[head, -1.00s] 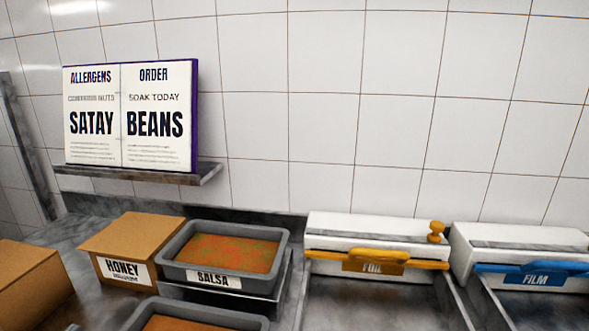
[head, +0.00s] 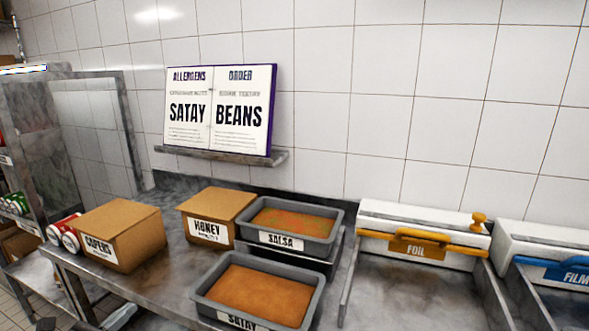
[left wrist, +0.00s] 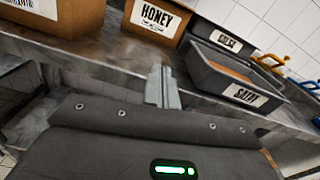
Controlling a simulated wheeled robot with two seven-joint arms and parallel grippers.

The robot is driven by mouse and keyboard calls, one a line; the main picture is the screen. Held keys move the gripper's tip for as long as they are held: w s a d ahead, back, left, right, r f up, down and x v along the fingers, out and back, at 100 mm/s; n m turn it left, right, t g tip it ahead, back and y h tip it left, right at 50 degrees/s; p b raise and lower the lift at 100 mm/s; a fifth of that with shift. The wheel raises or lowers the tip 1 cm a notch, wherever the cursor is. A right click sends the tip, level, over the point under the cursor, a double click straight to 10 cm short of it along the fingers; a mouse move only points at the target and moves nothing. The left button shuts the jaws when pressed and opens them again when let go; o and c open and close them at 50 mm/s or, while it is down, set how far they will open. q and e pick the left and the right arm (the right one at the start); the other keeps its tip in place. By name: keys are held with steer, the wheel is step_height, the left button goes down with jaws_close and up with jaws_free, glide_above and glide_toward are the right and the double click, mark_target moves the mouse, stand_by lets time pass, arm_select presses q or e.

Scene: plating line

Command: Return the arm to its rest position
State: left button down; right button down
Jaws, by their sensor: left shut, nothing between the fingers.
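My left gripper (left wrist: 161,72) shows in the left wrist view with its fingers together and nothing between them. It points towards the steel counter (left wrist: 90,62), near its front edge, with the HONEY box (left wrist: 153,20) beyond and the SATAY pan (left wrist: 235,80) to the right. It touches none of these that I can see. In the head view only a small grey part of my left gripper (head: 121,316) shows at the bottom edge, left of the SATAY pan (head: 258,292). My right gripper is in neither view.
On the counter stand the CAPERS box (head: 120,237), HONEY box (head: 218,215) and SALSA pan (head: 293,222). FOIL (head: 420,235) and FILM (head: 545,254) dispensers stand at right. An open book (head: 220,108) rests on a wall shelf.

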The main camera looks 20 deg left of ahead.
arm_select(q)
steer(key=s+a+f+n+g+y, duration=0.3)
steer(key=a+f+n, duration=0.45)
steer(key=f, duration=0.35)
steer(key=s+a+f+n+g+y, duration=0.2)
steer(key=s+a+f+n, duration=0.3)
steer(key=f+n, duration=0.4)
steer(key=s+a+f+n+g+y, duration=0.1)
steer(key=s+f+n+g, duration=0.3)
steer(key=s+f, duration=0.55)
steer(key=s+a+f+n+g+y, duration=0.1)
steer(key=s+f+n+g, duration=0.35)
steer(key=f, duration=0.85)
steer(key=s+d+f+n+g+h, duration=0.3)
steer(key=s+d+f+n, duration=0.4)
steer(key=s+d+f, duration=0.9)
steer(key=s+d+f+g+h, duration=0.15)
steer(key=d+f, duration=0.25)
steer(key=d, duration=0.7)
steer(key=w+d+f+t, duration=0.1)
steer(key=w+d, duration=0.5)
steer(key=d, duration=0.1)
steer(key=shift+d+n+h, duration=0.35)
steer(key=shift+d+n, duration=0.05)
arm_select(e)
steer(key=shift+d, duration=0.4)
